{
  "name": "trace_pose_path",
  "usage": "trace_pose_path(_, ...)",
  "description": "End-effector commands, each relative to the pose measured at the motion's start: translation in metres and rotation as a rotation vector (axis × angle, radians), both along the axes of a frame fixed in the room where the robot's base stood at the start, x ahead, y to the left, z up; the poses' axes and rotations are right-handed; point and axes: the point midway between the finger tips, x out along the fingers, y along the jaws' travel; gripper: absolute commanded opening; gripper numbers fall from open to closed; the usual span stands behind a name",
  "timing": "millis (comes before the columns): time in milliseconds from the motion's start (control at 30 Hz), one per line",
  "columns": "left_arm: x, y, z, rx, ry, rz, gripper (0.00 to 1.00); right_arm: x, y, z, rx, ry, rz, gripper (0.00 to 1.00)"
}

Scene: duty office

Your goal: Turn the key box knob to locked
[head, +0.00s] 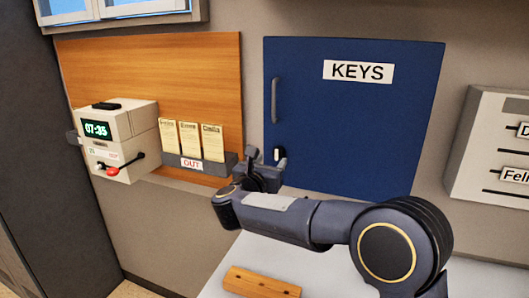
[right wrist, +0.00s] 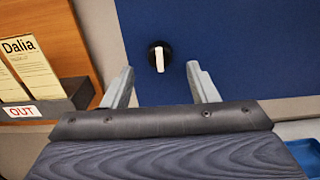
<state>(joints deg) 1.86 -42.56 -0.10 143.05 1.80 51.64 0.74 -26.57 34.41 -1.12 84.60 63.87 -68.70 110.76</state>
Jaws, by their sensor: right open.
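The blue key box (head: 350,120), labelled KEYS, hangs on the wall with its door flat against it. Its small black round knob (head: 277,154) sits near the lower left of the door. In the right wrist view the knob (right wrist: 159,57) shows a white bar that stands nearly upright. My right gripper (head: 266,160) is open and empty, just in front of the knob. In the right wrist view the gripper's fingertips (right wrist: 161,70) are apart, one to each side below the knob, and do not touch it. My left gripper is not in view.
A white surface with a wooden block (head: 260,284) lies below my right arm. A pale board (head: 490,150) hangs at right.

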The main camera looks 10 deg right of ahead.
Motion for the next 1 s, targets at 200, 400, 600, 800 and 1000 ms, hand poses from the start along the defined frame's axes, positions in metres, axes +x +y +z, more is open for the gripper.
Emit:
trace_pose_path(200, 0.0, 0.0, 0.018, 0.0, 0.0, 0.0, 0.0, 0.028, -0.019, 0.003, -0.002, 0.001, -0.001, 0.53)
trace_pose_path(400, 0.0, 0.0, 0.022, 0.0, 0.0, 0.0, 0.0, 0.04, -0.027, 0.001, -0.003, 0.001, 0.002, 0.53)
trace_pose_path(600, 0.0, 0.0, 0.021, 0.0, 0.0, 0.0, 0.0, 0.041, -0.027, 0.0, -0.004, 0.001, 0.003, 0.53)
trace_pose_path(800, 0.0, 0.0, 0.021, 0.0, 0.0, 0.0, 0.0, 0.04, -0.027, 0.0, -0.004, 0.001, 0.003, 0.33)
trace_pose_path(1000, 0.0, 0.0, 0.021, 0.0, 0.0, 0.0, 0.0, 0.04, -0.027, 0.0, -0.004, 0.001, 0.003, 0.08)
